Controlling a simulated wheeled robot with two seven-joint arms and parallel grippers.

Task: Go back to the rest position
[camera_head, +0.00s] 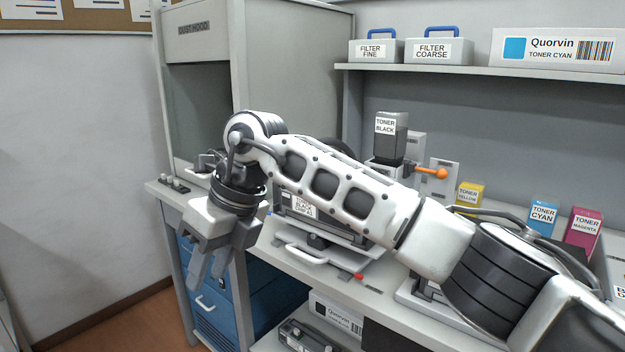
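My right arm comes in from the right and reaches across the bench. Its gripper (207,276) hangs at the left end of the bench, fingers pointing down, in front of the blue drawer unit. The fingers look apart, with nothing seen between them. My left gripper is not in view. A toner black bottle (386,138) stands upright on a device behind my arm. A cartridge labelled toner black (303,207) sits in a holder on the bench, partly hidden by the arm.
Yellow (468,196), cyan (542,216) and magenta (583,230) toner boxes stand at the right of the bench. A shelf above holds two filter cases (438,52) and a Quorvin box (557,48). The dust hood (196,78) stands at the back left. Floor at lower left is clear.

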